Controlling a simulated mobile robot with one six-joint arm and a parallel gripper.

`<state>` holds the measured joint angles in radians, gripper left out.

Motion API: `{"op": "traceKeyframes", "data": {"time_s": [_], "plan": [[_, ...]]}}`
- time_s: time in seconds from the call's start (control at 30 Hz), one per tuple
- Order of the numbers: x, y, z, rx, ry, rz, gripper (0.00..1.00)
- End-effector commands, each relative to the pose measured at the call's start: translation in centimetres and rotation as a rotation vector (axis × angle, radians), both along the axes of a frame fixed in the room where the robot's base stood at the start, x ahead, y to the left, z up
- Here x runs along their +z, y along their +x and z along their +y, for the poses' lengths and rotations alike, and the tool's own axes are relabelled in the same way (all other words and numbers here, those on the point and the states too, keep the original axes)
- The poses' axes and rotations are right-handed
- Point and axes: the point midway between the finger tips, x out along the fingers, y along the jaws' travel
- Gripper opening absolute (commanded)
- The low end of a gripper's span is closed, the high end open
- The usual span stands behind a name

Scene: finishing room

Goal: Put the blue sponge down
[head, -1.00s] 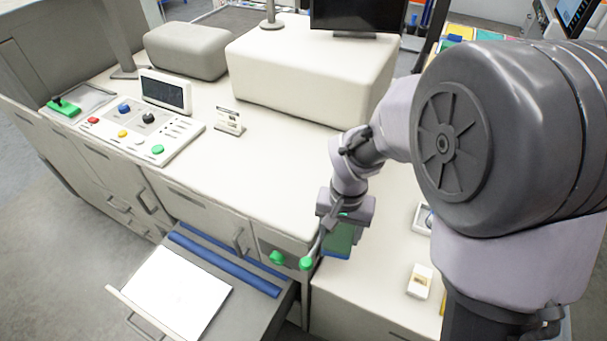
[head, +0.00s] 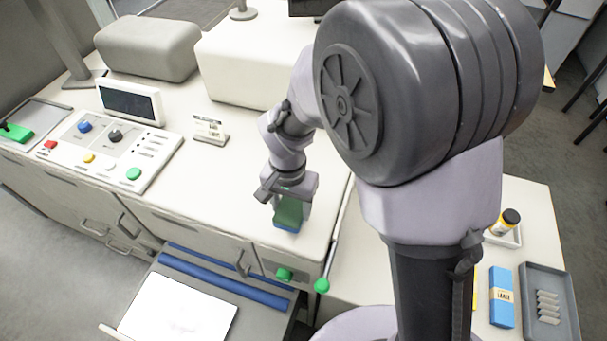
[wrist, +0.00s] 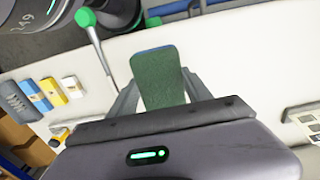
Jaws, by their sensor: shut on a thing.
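The blue sponge (head: 287,226) has a dark green scouring face and hangs below my gripper (head: 290,203) in the head view. My gripper is shut on it. The sponge is over the front right part of the white worktop (head: 225,190); I cannot tell whether its lower end touches the surface. In the wrist view, the sponge's green face (wrist: 158,85) shows between the two fingers of my gripper (wrist: 160,95), with a thin blue edge at its far end.
A lever with a green knob (head: 322,285) stands at the worktop's right edge. An open drawer (head: 215,275) holds a white sheet. A control panel (head: 110,145) and small card stand (head: 210,130) are to the left. A blue box (head: 502,297) and grey tray (head: 550,275) lie right.

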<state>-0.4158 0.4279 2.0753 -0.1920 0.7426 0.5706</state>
Motion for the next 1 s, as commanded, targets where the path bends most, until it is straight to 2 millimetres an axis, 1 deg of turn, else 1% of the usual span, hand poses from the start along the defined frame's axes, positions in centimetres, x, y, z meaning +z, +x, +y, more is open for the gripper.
{"op": "traceKeyframes", "data": {"time_s": [0.03, 0.1, 0.27, 0.3, 0.4, 0.47, 0.5, 0.67, 0.83, 0.87, 0.9, 0.93, 0.97, 1.0], "plan": [[-0.1, 1.0, -1.0, -0.005, -0.001, 0.001, 0.2], [-0.2, 2.1, -1.9, -0.003, 0.0, 0.0, 0.2], [-0.4, 3.4, -3.1, -0.001, 0.0, 0.0, 0.2], [-0.5, 3.8, -3.6, -0.002, 0.0, 0.001, 0.2], [-3.0, 3.7, -3.6, 0.003, -0.001, 0.005, 0.2], [-3.9, 3.7, -3.5, 0.001, -0.001, 0.004, 0.2], [-4.2, 3.7, -3.5, 0.0, 0.0, 0.002, 0.2], [-4.0, 3.8, -3.5, 0.001, 0.0, 0.0, 0.2], [-4.6, 3.8, -3.5, 0.001, 0.0, 0.0, 0.2], [-4.4, 3.8, -3.5, 0.001, 0.0, 0.0, 0.63], [-4.4, 3.8, -3.5, 0.001, 0.0, 0.0, 0.71], [-4.4, 3.8, -3.5, 0.001, 0.0, 0.0, 0.77], [-4.4, 3.8, -3.5, 0.001, 0.0, 0.0, 0.79], [-4.4, 3.8, -3.5, 0.001, 0.0, 0.0, 0.79]]}}
